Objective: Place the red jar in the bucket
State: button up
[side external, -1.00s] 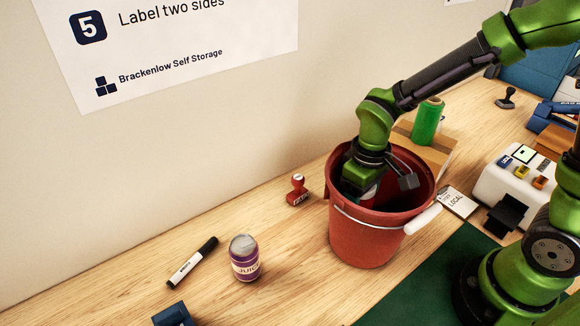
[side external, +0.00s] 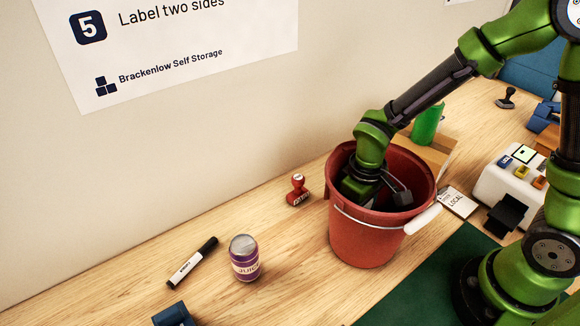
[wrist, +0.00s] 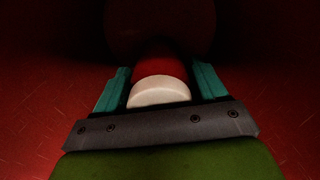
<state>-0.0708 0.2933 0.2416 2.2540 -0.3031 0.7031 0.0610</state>
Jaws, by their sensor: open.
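The red bucket (side external: 366,235) stands on the wooden table with its white-gripped handle hanging at the front. My gripper (wrist: 160,88) is down inside the bucket; its fingers are hidden by the wall in the side external view. In the wrist view its two teal fingers are open, one on each side of the red jar (wrist: 160,68). The jar's pale lid (wrist: 159,91) faces the camera. The jar is between the fingers, inside the bucket; the wrist view is dark and I cannot tell whether it touches the bucket floor.
A white label machine (side external: 512,182) is to the right.

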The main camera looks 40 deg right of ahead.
notch_tip(320, 180, up, 12)
jog(key=shift+r, duration=0.2)
jog(key=s+d+r+m+t+y, duration=0.2)
jog(key=s+d+r+m+t, duration=0.3)
jog(key=s+r+m+t, duration=0.1)
notch_tip(320, 180, up, 2)
jog(key=shift+s+d+r+t, duration=0.25)
jog(key=shift+d+t, duration=0.15)
jog(key=shift+t, duration=0.2)
jog(key=shift+o, duration=0.3)
jog(key=shift+w, duration=0.1)
